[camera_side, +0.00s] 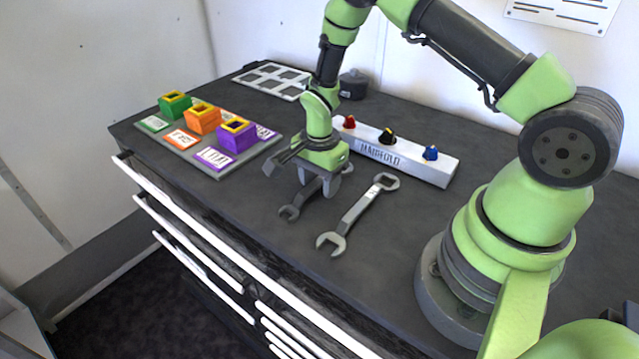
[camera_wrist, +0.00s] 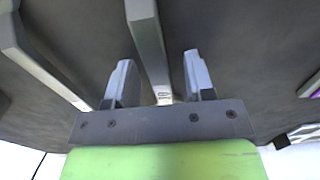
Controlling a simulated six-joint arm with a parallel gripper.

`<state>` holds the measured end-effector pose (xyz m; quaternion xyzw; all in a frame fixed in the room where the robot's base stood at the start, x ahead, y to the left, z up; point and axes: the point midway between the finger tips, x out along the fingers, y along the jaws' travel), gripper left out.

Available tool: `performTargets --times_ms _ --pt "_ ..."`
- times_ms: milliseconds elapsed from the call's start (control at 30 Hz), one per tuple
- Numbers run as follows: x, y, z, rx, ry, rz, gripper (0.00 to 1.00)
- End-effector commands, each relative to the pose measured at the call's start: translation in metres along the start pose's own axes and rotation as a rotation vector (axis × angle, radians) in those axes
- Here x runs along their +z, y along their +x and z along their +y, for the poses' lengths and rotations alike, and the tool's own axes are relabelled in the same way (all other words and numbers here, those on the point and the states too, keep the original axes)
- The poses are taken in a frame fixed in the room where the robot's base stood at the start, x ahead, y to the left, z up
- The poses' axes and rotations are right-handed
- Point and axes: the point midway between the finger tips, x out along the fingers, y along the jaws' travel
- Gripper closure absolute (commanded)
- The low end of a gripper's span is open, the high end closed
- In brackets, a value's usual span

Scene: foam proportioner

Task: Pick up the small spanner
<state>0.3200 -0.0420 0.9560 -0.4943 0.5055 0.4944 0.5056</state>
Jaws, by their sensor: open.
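The small spanner (camera_side: 291,211) lies on the dark worktop, its open jaw toward the front edge and its other end hidden under my gripper (camera_side: 322,186). In the wrist view, the small spanner's handle (camera_wrist: 148,42) runs between the two fingers of my gripper (camera_wrist: 160,75), with a gap on each side. The fingers are open and low over the worktop; I cannot tell whether they reach it. A larger, brighter spanner (camera_side: 354,216) lies to the right in the side view, and at the left in the wrist view (camera_wrist: 38,58).
The white manifold (camera_side: 400,160) with red, black and blue knobs stands behind the spanners. A grey board (camera_side: 207,169) with green, orange and purple blocks lies at left. A white frame (camera_side: 273,80) and a dark round item (camera_side: 353,85) are at the back. The front worktop is clear.

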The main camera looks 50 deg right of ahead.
Motion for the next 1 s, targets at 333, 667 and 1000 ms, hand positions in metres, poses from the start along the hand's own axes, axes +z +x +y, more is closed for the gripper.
performTargets --times_ms 333,667,1000 --pt "0.000 -0.001 0.000 0.000 0.000 0.000 1.00" --pt "0.000 -0.003 -0.001 -0.002 0.000 0.000 1.00" --pt "0.000 -0.052 -0.001 -0.007 -0.001 0.001 1.00"
